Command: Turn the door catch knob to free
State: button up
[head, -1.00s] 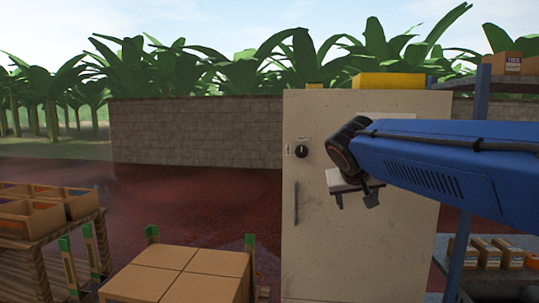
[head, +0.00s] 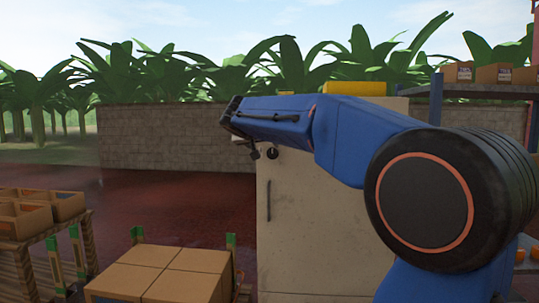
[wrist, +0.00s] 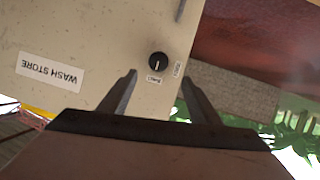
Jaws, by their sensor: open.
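The door catch knob (wrist: 158,62) is a small round black knob on the pale cabinet door. A light pointer mark shows on it, but its exact direction is hard to tell. Two small labels sit beside the knob, one below and one to the right in the wrist view; their words are too small to read surely. In the head view the knob (head: 272,153) shows just under my arm. My gripper (wrist: 160,76) is open and empty, its fingers spread to either side of the knob's line and apart from it. My arm hides much of the gripper in the head view.
The cabinet door (head: 310,230) has a long vertical handle (head: 268,200) below the knob. A WASH STORE label (wrist: 49,74) is on the door. A yellow object (head: 355,89) lies on top. Stacked cartons (head: 165,270) stand front left; a shelf (head: 490,90) is at right.

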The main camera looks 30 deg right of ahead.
aim_at(272, 153)
jog(key=x, duration=1.2)
jog(key=shift+w+d+f, duration=0.1)
jog(key=shift+d, duration=0.1)
jog(key=c, duration=1.1)
